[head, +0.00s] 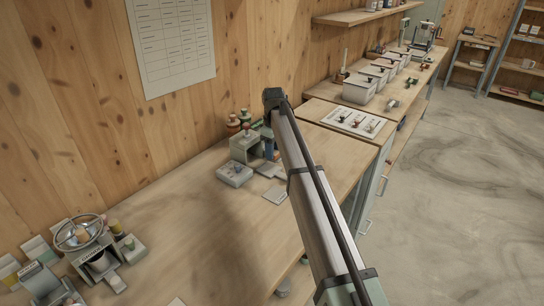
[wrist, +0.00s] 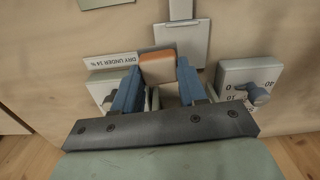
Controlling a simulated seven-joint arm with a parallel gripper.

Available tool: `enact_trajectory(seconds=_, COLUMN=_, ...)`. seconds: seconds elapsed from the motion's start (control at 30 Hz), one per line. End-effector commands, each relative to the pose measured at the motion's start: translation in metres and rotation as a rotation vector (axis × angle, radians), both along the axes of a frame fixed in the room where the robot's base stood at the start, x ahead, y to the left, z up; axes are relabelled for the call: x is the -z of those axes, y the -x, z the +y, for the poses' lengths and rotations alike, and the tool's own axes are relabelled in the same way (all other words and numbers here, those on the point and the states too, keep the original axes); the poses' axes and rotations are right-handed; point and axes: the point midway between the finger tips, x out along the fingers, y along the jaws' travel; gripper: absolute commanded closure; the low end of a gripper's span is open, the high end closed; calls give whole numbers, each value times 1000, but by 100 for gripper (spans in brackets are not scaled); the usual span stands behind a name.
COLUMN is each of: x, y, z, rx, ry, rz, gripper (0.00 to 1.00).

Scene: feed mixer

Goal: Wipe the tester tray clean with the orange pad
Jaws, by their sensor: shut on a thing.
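My gripper (wrist: 159,74) has blue fingers and is shut on the orange pad (wrist: 157,66), a small block with a paler tan face. In the head view my gripper (head: 270,149) is low over the bench beside a grey tester (head: 245,146), and the pad is mostly hidden there. A flat grey plate with a narrow tab, apparently the tester tray (wrist: 184,42), lies just beyond the pad in the wrist view. It also shows in the head view (head: 275,195). The pad overlaps its near left corner; I cannot tell whether they touch.
A dial box (wrist: 250,78) stands right of the fingers. A label reading "DRY UNDER 14 %" (wrist: 110,62) is on the left. Bottles (head: 233,124) stand by the wall. The bench front (head: 220,225) is clear.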

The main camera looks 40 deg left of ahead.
Motion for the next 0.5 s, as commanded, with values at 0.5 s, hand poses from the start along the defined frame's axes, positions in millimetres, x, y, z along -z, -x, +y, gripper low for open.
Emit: enact_trajectory(seconds=0.5, x=-47, y=0, z=0, rx=0, ry=0, rz=0, gripper=87)
